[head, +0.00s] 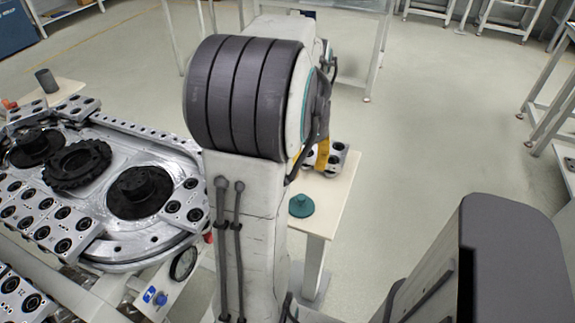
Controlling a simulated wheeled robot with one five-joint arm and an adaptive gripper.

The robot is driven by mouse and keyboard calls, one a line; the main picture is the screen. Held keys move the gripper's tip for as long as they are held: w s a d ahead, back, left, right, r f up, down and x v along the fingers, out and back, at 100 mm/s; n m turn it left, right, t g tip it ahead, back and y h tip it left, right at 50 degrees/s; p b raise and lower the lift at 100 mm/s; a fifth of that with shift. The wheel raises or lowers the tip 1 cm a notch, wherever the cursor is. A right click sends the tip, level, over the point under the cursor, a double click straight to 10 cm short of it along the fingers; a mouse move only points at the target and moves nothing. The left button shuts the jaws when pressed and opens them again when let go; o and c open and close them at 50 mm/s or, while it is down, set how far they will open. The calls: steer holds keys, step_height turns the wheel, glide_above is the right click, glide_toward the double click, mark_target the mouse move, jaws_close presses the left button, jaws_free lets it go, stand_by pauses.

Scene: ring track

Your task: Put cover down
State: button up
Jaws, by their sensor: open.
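A teal round cover with a small knob on top (301,205) lies flat near the front left edge of a small pale side table (335,205). It stands apart from the silver block at the back of that table. My own upright arm fills the middle of the head view, just left of the cover, and hides part of the table.
A ring track (130,242) with silver hole-studded blocks and dark gear wheels (78,164) fills the left. A silver block with dark holes (338,152) stands on the side table, an orange strip in front of it. The floor (430,170) to the right is clear.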

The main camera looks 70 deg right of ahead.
steer(key=w+a+r+n+t+h, duration=0.1)
steer(key=w+a+r+n, duration=0.1)
steer(key=w+a+n, duration=1)
steer(key=w+a+f+n+t+y, duration=0.1)
steer(key=a+n+t, duration=0.1)
steer(key=a+n, duration=1.3)
steer(key=shift+a+f, duration=0.4)
steer(key=shift+a, duration=2.15)
